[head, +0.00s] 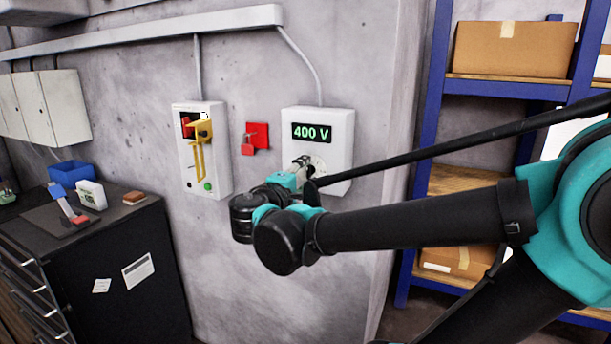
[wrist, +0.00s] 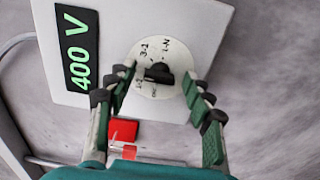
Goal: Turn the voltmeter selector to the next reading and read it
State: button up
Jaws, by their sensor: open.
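The voltmeter box (head: 335,122) is white and fixed to the concrete wall. Its display (head: 312,132) reads 400 V in green digits, also seen turned on its side in the wrist view (wrist: 77,50). The selector knob (wrist: 159,73) is black and sits on a round white dial (wrist: 172,95) with small printed position marks, only partly legible. My gripper (wrist: 155,110) is open, its two fingers on either side of the dial in the picture, with the knob between their tips. I cannot tell whether a finger touches the knob. In the head view my gripper (head: 303,172) partly hides the dial.
A red plate with a padlock (head: 257,137) is left of the voltmeter. Further left is a switch box (head: 203,150) with a yellow handle. A dark cabinet (head: 95,250) holds small items at the left. Blue shelving (head: 430,130) with cardboard boxes stands at the right.

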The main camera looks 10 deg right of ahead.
jog(key=shift+a, duration=0.1)
jog(key=v, duration=1.2)
jog(key=shift+f, duration=0.1)
jog(key=d+f+m+g+y, duration=0.15)
jog(key=d+f+g, duration=0.35)
jog(key=f, duration=0.5)
jog(key=d+f+m+g+y, duration=0.1)
jog(key=d+f+m+g, duration=0.15)
jog(key=d+f, duration=0.55)
jog(key=s+a+f+m+g+y, duration=0.1)
jog(key=s+f+m+y, duration=0.1)
jog(key=f, duration=0.6)
jog(key=s+f+m+g+y, duration=0.2)
jog(key=f+m+y, duration=0.2)
jog(key=f+y, duration=0.2)
jog(key=shift+a+f+m, duration=0.4)
jog(key=shift+f, duration=0.75)
dwell(0.6)
